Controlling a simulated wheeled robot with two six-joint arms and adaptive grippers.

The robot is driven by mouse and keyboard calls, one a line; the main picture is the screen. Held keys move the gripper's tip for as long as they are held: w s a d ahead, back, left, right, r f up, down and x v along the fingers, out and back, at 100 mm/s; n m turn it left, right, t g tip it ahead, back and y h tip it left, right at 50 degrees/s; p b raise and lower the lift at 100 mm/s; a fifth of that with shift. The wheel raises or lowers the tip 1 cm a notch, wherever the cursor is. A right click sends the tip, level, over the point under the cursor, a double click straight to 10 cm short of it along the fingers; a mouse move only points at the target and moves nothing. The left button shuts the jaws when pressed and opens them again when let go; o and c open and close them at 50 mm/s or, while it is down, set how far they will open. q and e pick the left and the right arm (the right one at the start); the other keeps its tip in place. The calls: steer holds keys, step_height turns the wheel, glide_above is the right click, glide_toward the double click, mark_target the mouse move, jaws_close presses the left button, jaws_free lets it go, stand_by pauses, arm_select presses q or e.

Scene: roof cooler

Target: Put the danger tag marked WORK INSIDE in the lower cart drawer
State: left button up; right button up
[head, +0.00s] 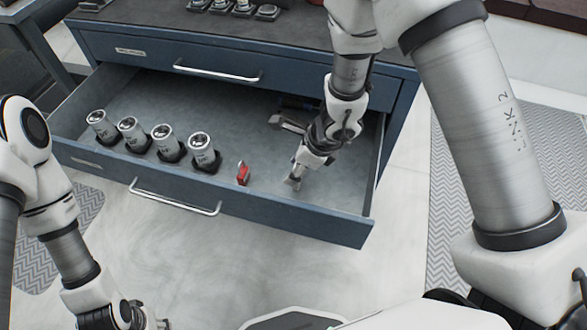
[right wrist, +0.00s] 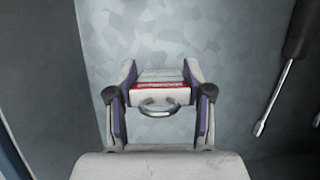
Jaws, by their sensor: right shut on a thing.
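My right gripper (head: 294,181) reaches down into the open lower drawer (head: 305,212) of the blue cart, near its front right part. In the right wrist view the gripper (right wrist: 160,92) is shut on a white tag with a red band (right wrist: 160,87), and a metal ring shows at its near side. The drawer floor is behind the tag; whether the tag touches it I cannot tell. The tag's wording is too small to read. My left gripper (head: 150,318) is at the bottom edge of the head view, outside the drawer, partly cut off.
Several silver cylinders (head: 164,139) stand in dark holders along the drawer's left side. A small red object (head: 243,174) stands left of my right gripper. The upper drawer (head: 150,55) is shut.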

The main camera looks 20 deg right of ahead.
steer(key=shift+f, duration=0.2)
steer(key=o, duration=1)
steer(key=shift+r, duration=0.2)
steer(key=shift+r, duration=0.3)
steer(key=p+v, duration=0.4)
steer(key=v, duration=0.7)
steer(key=shift+s+d+r, duration=0.15)
steer(key=shift+r, duration=0.05)
